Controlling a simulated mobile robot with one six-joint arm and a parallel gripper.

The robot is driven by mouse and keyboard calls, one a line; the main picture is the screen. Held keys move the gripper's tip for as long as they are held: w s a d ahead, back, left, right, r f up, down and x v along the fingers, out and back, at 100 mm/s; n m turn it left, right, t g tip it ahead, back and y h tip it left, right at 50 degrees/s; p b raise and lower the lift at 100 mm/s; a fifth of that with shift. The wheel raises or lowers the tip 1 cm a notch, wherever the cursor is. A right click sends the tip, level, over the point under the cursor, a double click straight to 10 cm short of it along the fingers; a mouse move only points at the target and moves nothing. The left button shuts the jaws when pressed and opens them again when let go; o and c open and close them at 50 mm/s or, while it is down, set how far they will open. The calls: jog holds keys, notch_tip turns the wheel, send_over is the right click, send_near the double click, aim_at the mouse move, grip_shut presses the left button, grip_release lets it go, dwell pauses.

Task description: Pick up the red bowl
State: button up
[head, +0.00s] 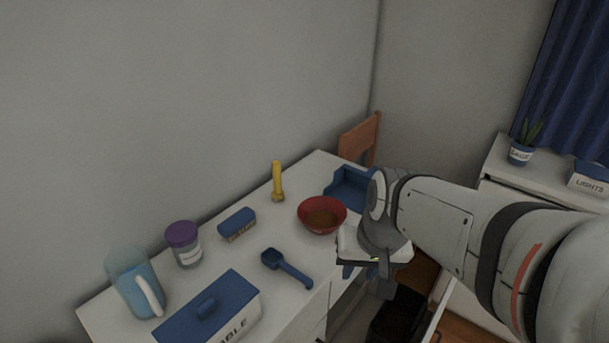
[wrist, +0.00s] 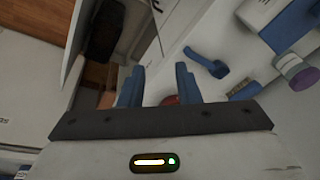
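The red bowl (head: 309,228) stands upright on the white table (head: 262,241), near its front edge. Its inside looks brown. My gripper (head: 357,270) is at the front edge of the table, just right of and in front of the bowl, fingers pointing down. In the wrist view my gripper (wrist: 158,84) has its two blue fingers apart with nothing held between them. A small part of the red bowl (wrist: 171,100) shows there beside the right finger; the gripper body hides the rest.
A blue scoop (head: 286,267), brush (head: 237,225), yellow flashlight (head: 278,182), purple-lidded jar (head: 187,245), blue pitcher (head: 134,283) and blue-lidded box (head: 208,308) stand left of the bowl. A blue tray (head: 350,189) lies behind it. A wooden chair (head: 361,138) is beyond.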

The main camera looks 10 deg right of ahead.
jog(key=w+a+f+m+y, duration=0.1)
jog(key=w+f+m, duration=0.15)
jog(key=w, duration=0.25)
jog(key=w+f+m+y+b, duration=0.1)
jog(key=w+m, duration=0.2)
jog(key=w, duration=0.1)
jog(key=w+a+f+m+y, duration=0.1)
jog(key=w+m, duration=0.2)
jog(key=w, duration=0.2)
jog(key=m+t, duration=0.2)
jog(key=m, duration=0.5)
send_near(324, 229)
notch_tip(324, 229, down, 3)
jog(key=w, duration=0.2)
jog(key=shift+y, duration=0.3)
jog(key=x, duration=0.2)
jog(key=b+x, duration=0.1)
jog(key=x, duration=0.4)
jog(key=shift+s+a+f+b, duration=0.1)
jog(key=shift+a+f+b, duration=0.05)
jog(key=shift+a+b, duration=0.2)
jog(key=shift+c, duration=0.4)
grip_shut()
